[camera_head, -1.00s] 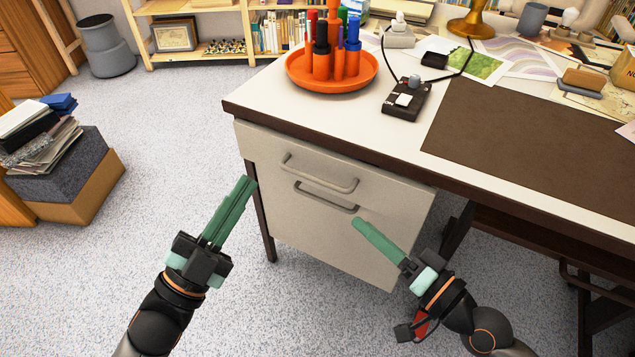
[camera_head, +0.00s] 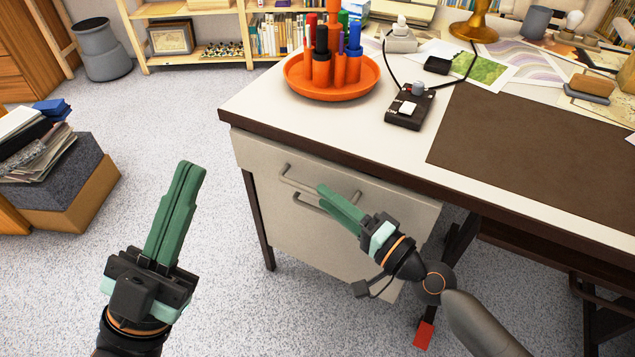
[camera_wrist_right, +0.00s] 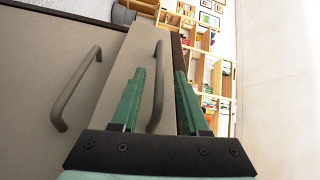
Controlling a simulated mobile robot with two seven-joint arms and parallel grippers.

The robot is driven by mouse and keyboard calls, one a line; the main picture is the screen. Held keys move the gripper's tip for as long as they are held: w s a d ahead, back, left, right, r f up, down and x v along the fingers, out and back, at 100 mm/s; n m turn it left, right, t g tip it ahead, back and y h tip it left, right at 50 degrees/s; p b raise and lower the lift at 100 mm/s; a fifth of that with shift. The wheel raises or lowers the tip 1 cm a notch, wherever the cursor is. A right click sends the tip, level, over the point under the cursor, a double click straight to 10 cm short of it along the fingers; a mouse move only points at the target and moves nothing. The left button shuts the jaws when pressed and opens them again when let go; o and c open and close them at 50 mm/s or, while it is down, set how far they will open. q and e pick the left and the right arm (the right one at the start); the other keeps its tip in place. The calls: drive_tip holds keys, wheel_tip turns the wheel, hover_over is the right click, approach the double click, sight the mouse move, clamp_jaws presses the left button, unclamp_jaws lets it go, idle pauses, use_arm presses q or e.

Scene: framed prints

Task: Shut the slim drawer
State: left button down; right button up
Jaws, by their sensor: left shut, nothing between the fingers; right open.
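The slim drawer (camera_head: 262,160) is the shallow pale top front under the desk top. It stands out a little past the deeper front below. It also shows in the right wrist view (camera_wrist_right: 135,62). Its bar handle (camera_head: 300,186) lies between my right fingers in the wrist view (camera_wrist_right: 158,85); I cannot tell whether they touch it. My right gripper (camera_head: 324,192) is open in front of the drawer and hides part of both handles. The lower drawer's handle (camera_wrist_right: 75,88) is left of my fingers in the wrist view. My left gripper (camera_head: 188,168) is shut and empty, left of the desk.
The desk top (camera_head: 265,107) carries an orange tray (camera_head: 330,92) of pens and a black switch box (camera_head: 409,110). A box with papers (camera_head: 72,195) stands at far left. The carpet between box and desk is clear.

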drive_tip(key=shift+x, duration=1.8)
clamp_jaws()
drive_tip(key=shift+f, duration=0.1)
